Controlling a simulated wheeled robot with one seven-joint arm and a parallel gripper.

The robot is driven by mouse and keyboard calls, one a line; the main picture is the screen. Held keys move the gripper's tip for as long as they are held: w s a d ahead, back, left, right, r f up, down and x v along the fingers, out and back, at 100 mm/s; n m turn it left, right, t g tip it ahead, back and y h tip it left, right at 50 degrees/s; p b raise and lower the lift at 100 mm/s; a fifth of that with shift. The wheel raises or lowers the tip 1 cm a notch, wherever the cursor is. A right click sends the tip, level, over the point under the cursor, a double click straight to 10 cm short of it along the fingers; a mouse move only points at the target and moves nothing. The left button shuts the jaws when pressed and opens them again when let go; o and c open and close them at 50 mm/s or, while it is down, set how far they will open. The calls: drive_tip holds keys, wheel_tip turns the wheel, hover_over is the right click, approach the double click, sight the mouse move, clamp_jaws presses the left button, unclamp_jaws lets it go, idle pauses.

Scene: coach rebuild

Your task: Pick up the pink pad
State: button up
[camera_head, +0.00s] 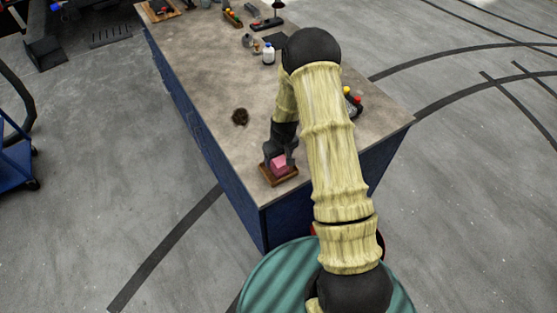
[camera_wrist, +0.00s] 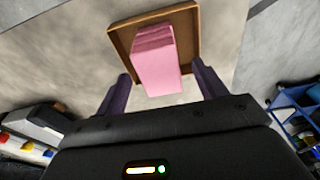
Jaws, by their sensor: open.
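The pink pad (camera_head: 280,164) is a small block in a shallow brown wooden tray (camera_head: 279,180) near the front corner of the workbench. In the wrist view the pad (camera_wrist: 156,58) stands up from the tray (camera_wrist: 120,37). My gripper (camera_head: 280,157) is at the pad, pointing down. In the wrist view the two fingers of my gripper (camera_wrist: 160,84) are spread, one on each side of the pad's near end, with a gap on both sides. Part of the pad is hidden by my gripper in the head view.
The blue-sided workbench (camera_head: 200,90) has a clear stretch left of my arm, apart from a dark brown clump (camera_head: 240,117). A white bottle (camera_head: 268,54) and small items stand farther back. A black holder with red and yellow tops (camera_head: 352,100) is partly behind my arm.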

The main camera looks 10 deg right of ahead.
sight(279, 159)
drive_tip(key=c, duration=1.1)
drive_tip(key=shift+o, duration=0.2)
wheel_tip(279, 159, up, 10)
drive_tip(key=b, duration=0.3)
drive_tip(key=shift+b, duration=0.4)
